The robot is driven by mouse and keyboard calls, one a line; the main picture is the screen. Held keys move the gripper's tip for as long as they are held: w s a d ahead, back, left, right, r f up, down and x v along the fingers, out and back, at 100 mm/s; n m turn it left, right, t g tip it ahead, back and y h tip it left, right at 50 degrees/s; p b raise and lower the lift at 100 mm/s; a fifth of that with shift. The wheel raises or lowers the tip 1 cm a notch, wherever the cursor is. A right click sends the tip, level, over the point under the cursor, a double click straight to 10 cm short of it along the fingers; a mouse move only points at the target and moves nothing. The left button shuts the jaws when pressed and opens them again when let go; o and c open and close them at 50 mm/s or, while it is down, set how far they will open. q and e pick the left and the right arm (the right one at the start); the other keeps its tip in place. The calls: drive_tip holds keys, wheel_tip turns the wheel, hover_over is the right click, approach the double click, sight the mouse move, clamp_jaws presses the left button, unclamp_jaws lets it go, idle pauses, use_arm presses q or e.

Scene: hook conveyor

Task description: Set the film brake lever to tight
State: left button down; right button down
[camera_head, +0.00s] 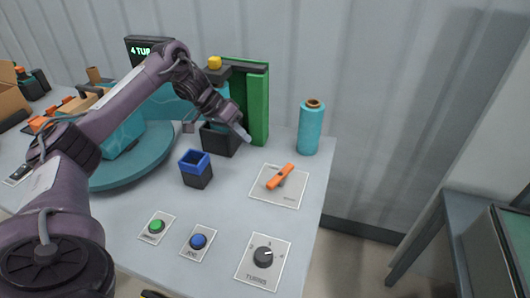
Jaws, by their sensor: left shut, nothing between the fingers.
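The film brake lever (280,177) is an orange handle on a white label plate (262,196) on the right part of the table. It lies diagonally, with its upper end toward the back right. The plate's print is too small to read. My left gripper (243,134) is shut and empty. In the picture its fingertips are up and left of the lever, apart from it, in front of the green column.
A teal film roll (318,130) stands behind the lever near the table's right edge. A blue-rimmed dark holder (196,170) stands left of it. Green button (156,226), blue button (198,241) and turns knob (263,257) are in front. A teal turntable (130,173) is at left.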

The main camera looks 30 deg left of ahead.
sight(281, 176)
use_arm(q)
drive_tip(key=x, duration=0.9)
drive_tip(key=shift+d+f, duration=0.2)
drive_tip(key=shift+f, duration=0.1)
drive_tip(key=shift+s+d+p, duration=0.1)
drive_tip(key=shift+d+p, duration=0.6)
drive_tip(key=shift+d, duration=1.25)
drive_tip(key=shift+f, duration=0.1)
drive_tip(key=shift+a, duration=0.15)
